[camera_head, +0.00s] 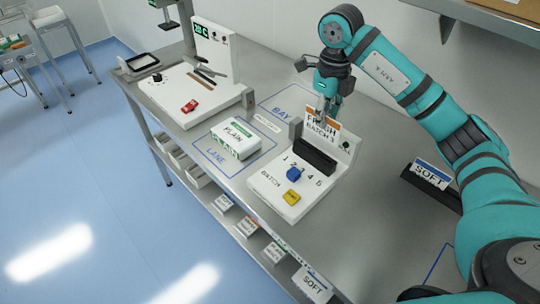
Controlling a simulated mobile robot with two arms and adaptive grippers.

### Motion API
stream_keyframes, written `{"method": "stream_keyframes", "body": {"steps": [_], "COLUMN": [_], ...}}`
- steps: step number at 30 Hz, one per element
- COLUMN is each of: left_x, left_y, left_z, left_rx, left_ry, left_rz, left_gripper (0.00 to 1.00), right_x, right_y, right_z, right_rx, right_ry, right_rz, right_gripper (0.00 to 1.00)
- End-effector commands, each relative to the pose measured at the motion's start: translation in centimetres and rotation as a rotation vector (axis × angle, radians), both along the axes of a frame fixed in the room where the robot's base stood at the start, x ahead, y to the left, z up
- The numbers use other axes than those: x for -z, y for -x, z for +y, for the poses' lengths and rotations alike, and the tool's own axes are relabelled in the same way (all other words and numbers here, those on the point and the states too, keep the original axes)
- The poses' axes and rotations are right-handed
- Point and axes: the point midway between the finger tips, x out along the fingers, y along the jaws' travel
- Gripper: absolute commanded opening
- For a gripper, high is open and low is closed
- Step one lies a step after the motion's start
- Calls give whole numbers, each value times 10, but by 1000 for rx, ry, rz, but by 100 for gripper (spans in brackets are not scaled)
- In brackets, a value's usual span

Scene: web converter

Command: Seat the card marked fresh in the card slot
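The card marked FRESH (321,129), white with an orange band and a second line reading BATCH 3, stands upright at the back of the white batch unit (262,187). The black slotted block (312,158) on that unit is just below the card. I cannot tell whether the card's lower edge is in the slot or just above it. My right gripper (325,113) reaches down from above, its fingers closed on the card's upper edge. My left gripper is not in view.
A blue knob (294,174) and a yellow button (292,197) are on the batch unit. A SOFT card (432,174) stands in a black holder at right. A PLAIN pack (236,138) and another white machine (190,92) stand to the left. Bare steel table lies right of the unit.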

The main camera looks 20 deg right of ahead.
Motion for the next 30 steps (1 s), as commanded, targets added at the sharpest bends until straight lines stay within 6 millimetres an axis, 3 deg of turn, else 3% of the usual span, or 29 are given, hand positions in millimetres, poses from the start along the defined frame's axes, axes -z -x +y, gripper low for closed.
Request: {"method": "stream_keyframes", "body": {"steps": [3, 11, 17, 24, 30], "left_x": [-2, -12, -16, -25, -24], "left_y": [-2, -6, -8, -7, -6], "left_z": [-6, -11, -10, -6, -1], "left_rx": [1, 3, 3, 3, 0], "left_ry": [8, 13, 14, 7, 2], "left_rz": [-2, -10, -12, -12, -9], "left_gripper": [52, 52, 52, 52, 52], "right_x": [5, 49, 65, 99, 100], "right_y": [-2, -1, -2, 0, -1], "right_z": [-4, -5, -5, -5, -5], "right_rx": [14, 16, 15, 15, 14], "right_ry": [-1, -2, -2, 0, 0], "right_rz": [5, 6, 4, 10, 4], "right_gripper": [0, 0, 0, 0, 0]}}
